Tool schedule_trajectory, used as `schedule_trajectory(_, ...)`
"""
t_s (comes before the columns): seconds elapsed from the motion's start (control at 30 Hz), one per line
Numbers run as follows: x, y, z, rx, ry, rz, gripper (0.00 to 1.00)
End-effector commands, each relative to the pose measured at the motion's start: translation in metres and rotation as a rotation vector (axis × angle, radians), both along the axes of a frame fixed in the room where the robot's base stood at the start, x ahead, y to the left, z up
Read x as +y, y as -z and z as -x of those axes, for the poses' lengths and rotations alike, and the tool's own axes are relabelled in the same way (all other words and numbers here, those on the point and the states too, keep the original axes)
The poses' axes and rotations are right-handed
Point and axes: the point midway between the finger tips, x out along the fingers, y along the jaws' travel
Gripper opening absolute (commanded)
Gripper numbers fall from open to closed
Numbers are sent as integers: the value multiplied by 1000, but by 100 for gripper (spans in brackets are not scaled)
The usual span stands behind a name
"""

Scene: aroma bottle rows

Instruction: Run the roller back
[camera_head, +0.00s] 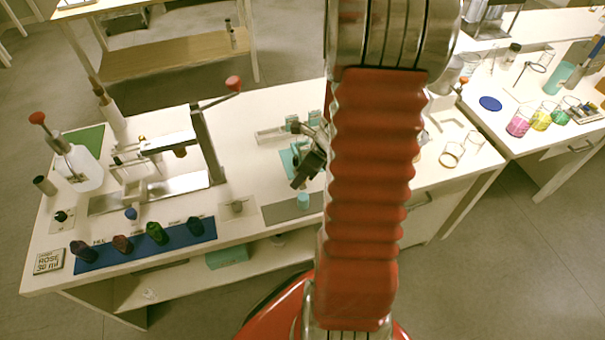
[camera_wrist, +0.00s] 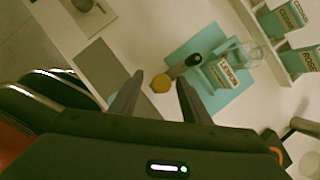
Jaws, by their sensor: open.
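A roller-like tool lies on a teal mat (camera_wrist: 232,96) in the wrist view. It has a dark barrel (camera_wrist: 193,60) and an ochre knob (camera_wrist: 161,83) at its near end. My gripper (camera_wrist: 160,77) is open, with the ochre knob seen between its fingertips; whether the fingers are level with it I cannot tell. A small teal-and-white labelled box (camera_wrist: 222,73) is on the mat, close beside the dark barrel. In the head view my gripper (camera_head: 308,168) is over the bench beside the mat, and my arm hides part of that area.
A rack with labelled teal boxes (camera_wrist: 284,20) stands beyond the mat. A grey pad (camera_wrist: 106,66) lies left of my gripper. The head view shows a lever press (camera_head: 205,145), a blue strip (camera_head: 145,245) with several dark bottles, and a side table with coloured beakers (camera_head: 519,121).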

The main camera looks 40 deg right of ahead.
Motion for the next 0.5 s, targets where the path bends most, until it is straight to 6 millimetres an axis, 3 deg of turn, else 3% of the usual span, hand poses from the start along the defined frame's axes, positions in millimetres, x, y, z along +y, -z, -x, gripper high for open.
schedule_trajectory(0.27,-3,-12,4,-2,2,3,43)
schedule_trajectory(0.5,-7,-38,14,-3,3,3,43)
